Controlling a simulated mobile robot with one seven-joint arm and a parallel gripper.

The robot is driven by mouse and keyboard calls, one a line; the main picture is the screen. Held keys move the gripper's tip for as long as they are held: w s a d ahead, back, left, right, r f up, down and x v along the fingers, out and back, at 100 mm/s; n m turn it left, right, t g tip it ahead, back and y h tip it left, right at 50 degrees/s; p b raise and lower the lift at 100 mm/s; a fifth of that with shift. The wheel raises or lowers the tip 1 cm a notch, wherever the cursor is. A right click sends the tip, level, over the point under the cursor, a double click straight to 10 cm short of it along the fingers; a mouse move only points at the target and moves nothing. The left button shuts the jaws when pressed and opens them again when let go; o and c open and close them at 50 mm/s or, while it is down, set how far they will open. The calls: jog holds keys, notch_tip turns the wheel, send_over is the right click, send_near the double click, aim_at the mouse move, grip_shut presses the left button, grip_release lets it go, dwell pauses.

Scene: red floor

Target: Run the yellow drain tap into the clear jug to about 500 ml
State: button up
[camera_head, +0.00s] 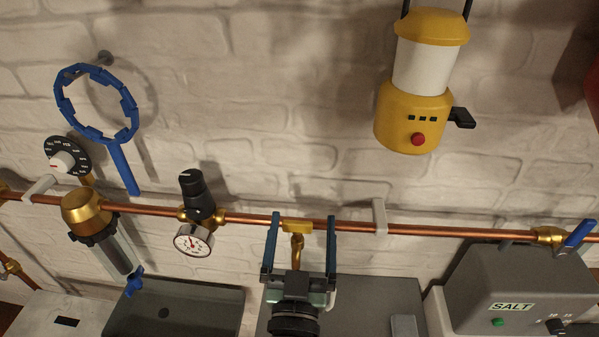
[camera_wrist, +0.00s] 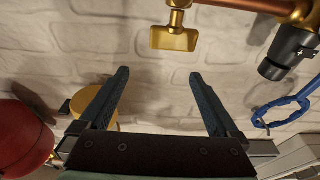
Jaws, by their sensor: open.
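The yellow drain tap (camera_head: 297,227) hangs from the copper pipe at centre, with a flat yellow handle and a brass body below it. It also shows at the top of the wrist view (camera_wrist: 174,38). My gripper (camera_head: 303,218) is open, its two blue fingers on either side of the tap in the head view. In the wrist view, my gripper (camera_wrist: 159,73) has nothing between its fingers, and the tap handle lies beyond the fingertips. Contact cannot be told. I cannot make out the clear jug; my gripper hides the area below the tap.
A copper pipe (camera_head: 448,232) runs across the brick wall. A pressure gauge (camera_head: 193,240), a filter with a blue tap (camera_head: 133,282) and a blue ring wrench (camera_head: 124,165) are left. A grey tray (camera_head: 190,308) is below. A yellow lantern (camera_head: 410,108) and SALT box (camera_head: 510,285) are right.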

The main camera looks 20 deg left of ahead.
aim_at(297, 229)
jog(key=s+f+g+p, duration=0.2)
jog(key=s+f+p, duration=0.1)
jog(key=s+p, duration=0.4)
jog(key=shift+h, duration=0.3)
jog(key=x, duration=1.2)
jog(key=shift+w+d+f, duration=0.25)
jog(key=shift+w+f, duration=0.15)
jog(key=shift+w+a+r, duration=0.1)
jog(key=shift+w+a, duration=0.05)
jog(key=shift+w, duration=0.35)
jog(key=c, duration=1.4)
jog(key=shift+o, duration=0.2)
